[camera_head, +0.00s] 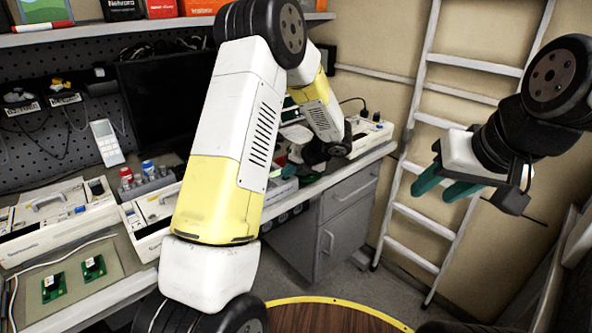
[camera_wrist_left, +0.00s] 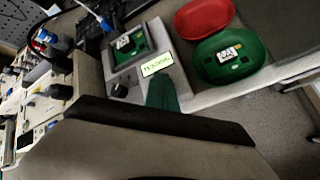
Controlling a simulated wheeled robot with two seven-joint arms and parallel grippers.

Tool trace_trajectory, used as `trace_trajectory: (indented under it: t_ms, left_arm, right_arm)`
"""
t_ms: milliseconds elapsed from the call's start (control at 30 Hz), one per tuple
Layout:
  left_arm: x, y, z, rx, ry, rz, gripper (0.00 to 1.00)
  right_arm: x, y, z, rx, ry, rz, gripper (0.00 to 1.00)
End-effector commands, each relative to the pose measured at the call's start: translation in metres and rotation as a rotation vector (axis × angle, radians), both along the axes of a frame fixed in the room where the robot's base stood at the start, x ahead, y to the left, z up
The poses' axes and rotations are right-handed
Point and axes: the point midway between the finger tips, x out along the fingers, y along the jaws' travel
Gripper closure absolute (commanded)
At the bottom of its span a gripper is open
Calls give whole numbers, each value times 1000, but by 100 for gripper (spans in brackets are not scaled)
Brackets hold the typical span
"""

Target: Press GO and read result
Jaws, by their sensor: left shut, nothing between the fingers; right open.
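A grey test device (camera_wrist_left: 185,75) stands on the bench in the left wrist view. A green circuit board (camera_wrist_left: 132,46) sits in its dark-framed recess. It has a white label (camera_wrist_left: 157,65) whose text I cannot read surely and a black knob (camera_wrist_left: 119,91). I cannot make out a GO button or a result. My left gripper (camera_wrist_left: 162,92) is shut and empty, its green fingertips over the device's near edge; I cannot tell whether they touch it. In the head view my left arm hides much of this area. My right gripper (camera_head: 450,185) is open and empty, in the air before the ladder.
A green bin (camera_wrist_left: 228,65) holding a board and a red bin (camera_wrist_left: 203,17) lie right of the device. Pump housings (camera_head: 60,220) and a mat with two boards (camera_head: 92,267) line the left bench. A monitor (camera_head: 165,100) stands behind; a ladder (camera_head: 440,120) leans right.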

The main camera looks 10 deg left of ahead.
Motion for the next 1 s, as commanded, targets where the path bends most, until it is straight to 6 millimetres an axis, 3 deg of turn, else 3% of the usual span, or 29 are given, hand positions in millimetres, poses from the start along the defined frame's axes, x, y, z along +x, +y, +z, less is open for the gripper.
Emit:
trace_trajectory:
  t_ms: [367,700,1000]
  left_arm:
    - [0,0,15,-1,0,-1,100]
    - [0,0,17,0,0,0,100]
    - [0,0,45,-2,-3,1,100]
  right_arm:
    - [0,0,0,0,0,0,57]
    - [0,0,0,0,0,0,57]
    - [0,0,0,0,0,0,57]
